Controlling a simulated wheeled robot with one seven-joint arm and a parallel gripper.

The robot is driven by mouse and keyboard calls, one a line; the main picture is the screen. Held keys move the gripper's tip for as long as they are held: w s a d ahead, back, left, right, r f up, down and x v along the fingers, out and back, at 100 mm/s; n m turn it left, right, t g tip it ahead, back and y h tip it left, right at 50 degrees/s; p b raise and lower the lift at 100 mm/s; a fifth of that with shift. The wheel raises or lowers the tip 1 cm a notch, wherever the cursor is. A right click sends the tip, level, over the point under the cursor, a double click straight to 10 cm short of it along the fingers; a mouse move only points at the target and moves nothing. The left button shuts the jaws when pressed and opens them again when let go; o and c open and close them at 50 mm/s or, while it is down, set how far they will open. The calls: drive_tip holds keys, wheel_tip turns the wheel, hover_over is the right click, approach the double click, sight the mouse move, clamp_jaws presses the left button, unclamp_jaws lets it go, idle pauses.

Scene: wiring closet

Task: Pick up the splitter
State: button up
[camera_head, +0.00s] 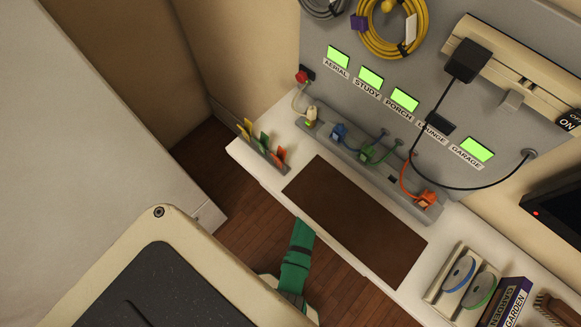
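I cannot tell for sure which thing is the splitter; nothing in view is labelled so. A long grey strip (345,158) on the white shelf holds several plugs: a cream one (312,114) with a yellow-green part, a blue one (339,132), a green one (367,153) and an orange one (426,199). A small light-grey piece (512,99) sits on the wall below a cream rail.
The white shelf (262,172) has a dark brown mat (355,222). Colored tags (263,146) stand at its left end. Cable spools (458,273) and a box marked GARDEN (507,303) are at right. A black adapter (467,61) trails a cord across the panel.

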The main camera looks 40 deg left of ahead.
drive_tip(key=shift+a+f, duration=0.15)
drive_tip(key=shift+f, duration=0.25)
drive_tip(key=c, duration=1.2)
drive_tip(key=shift+r, duration=0.15)
